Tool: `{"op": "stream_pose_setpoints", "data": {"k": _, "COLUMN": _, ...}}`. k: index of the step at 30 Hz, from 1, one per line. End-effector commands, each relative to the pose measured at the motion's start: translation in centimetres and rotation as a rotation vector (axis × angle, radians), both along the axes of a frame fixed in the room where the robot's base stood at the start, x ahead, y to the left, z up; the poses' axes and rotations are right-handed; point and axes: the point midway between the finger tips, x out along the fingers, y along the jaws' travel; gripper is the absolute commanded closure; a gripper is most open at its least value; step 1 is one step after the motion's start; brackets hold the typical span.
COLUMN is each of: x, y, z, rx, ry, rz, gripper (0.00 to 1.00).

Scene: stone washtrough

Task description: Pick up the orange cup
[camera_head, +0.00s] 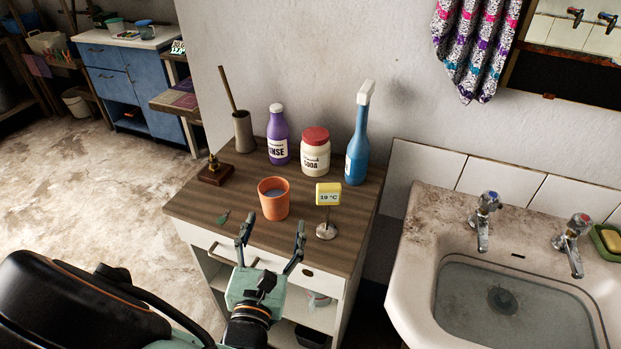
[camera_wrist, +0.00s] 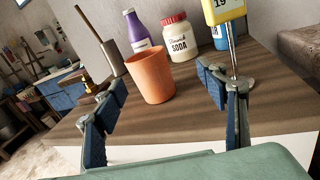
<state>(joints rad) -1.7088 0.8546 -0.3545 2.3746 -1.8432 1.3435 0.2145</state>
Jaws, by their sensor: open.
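The orange cup (camera_head: 274,204) stands upright on the wooden top of a small cabinet (camera_head: 196,205), with something bluish inside it. In the wrist view the orange cup (camera_wrist: 151,76) sits ahead of and between my two fingers. My gripper (camera_head: 271,234) is open and empty at the cabinet's front edge, short of the cup and not touching it. In the wrist view the fingers of my gripper (camera_wrist: 163,90) are spread wide on either side.
A yellow thermometer sign (camera_head: 328,196) on a metal stand is close right of the cup. Behind stand a purple bottle (camera_head: 278,140), a soda jar (camera_head: 315,155) and a blue spray bottle (camera_head: 357,145). A brass-topped block (camera_head: 214,172) is left. A sink (camera_head: 420,270) is right.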

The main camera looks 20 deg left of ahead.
Motion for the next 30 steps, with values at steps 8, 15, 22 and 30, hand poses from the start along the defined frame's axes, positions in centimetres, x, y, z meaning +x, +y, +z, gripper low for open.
{"op": "stream_pose_setpoints", "data": {"k": 8, "x": -0.8, "y": 2.8, "z": -2.4, "rx": -0.038, "ry": 0.005, "rz": 0.093, "gripper": 0.34}}
{"op": "stream_pose_setpoints", "data": {"k": 15, "x": 2.6, "y": 3.6, "z": -2.3, "rx": -0.038, "ry": 0.006, "rz": 0.092, "gripper": 0.34}}
{"op": "stream_pose_setpoints", "data": {"k": 22, "x": 4.6, "y": 3.8, "z": -2.4, "rx": -0.038, "ry": 0.005, "rz": 0.090, "gripper": 0.34}}
{"op": "stream_pose_setpoints", "data": {"k": 30, "x": 8.1, "y": 4.5, "z": -2.5, "rx": -0.038, "ry": 0.006, "rz": 0.090, "gripper": 0.34}}
